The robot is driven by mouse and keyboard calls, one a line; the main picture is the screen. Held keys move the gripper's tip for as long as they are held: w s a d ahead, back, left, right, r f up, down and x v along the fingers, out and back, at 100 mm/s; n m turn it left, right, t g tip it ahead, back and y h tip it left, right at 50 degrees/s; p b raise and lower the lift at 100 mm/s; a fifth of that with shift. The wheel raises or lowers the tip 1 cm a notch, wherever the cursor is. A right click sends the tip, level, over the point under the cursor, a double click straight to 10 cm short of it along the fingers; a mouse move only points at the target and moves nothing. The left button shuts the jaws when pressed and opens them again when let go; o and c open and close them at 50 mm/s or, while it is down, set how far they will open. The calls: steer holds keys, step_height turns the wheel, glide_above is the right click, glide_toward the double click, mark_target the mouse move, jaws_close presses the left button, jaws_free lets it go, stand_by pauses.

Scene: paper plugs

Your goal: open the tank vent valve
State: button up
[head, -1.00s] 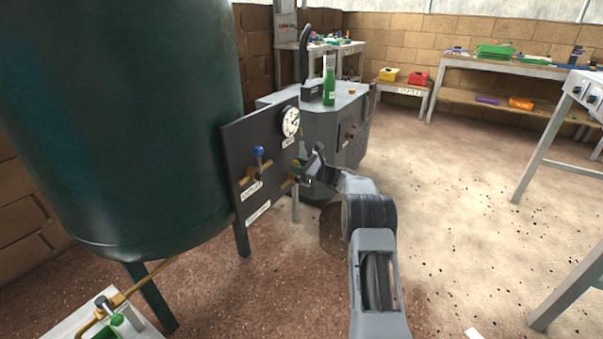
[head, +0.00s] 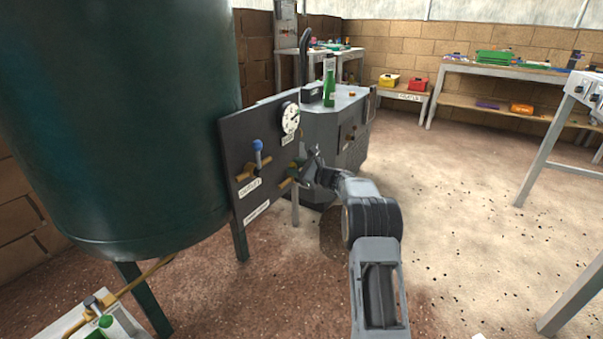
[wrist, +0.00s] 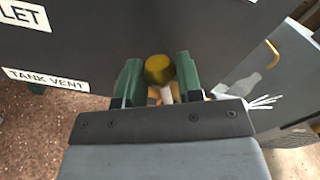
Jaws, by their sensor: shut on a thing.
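The tank vent valve has a yellow round knob (wrist: 158,68) on a pale stem, seen in the wrist view against the dark panel (wrist: 110,45). My gripper (wrist: 158,80) has its two green fingers on either side of this knob and is shut on it. In the head view my gripper (head: 302,172) is at the panel's lower right, by the vent valve's brass pipe (head: 286,183); the knob is mostly hidden there. The TANK VENT label (wrist: 45,78) is left of the fingers in the wrist view.
A blue-handled outlet valve (head: 257,147) and a gauge (head: 290,118) sit on the same panel, close to my gripper. The green tank (head: 120,120) stands left. A grey machine (head: 325,115) with a green bottle stands behind. The floor at right is open.

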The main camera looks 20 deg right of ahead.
steer(key=shift+s+a+f, duration=0.1)
stand_by(0.3)
steer(key=shift+n, duration=0.3)
steer(key=shift+s+a+f+n, duration=0.3)
steer(key=shift+a+f+n, duration=0.05)
steer(key=shift+n, duration=0.35)
steer(key=shift+s+a+f+n, duration=0.25)
steer(key=shift+a+f+n, duration=0.1)
steer(key=shift+n, duration=0.35)
steer(key=shift+s+a+f+n, duration=0.25)
steer(key=shift+f+n, duration=0.25)
steer(key=shift+n, duration=0.3)
steer(key=shift+s+a+f+n, duration=0.25)
steer(key=shift+f+n, duration=0.2)
steer(key=shift+n, duration=0.35)
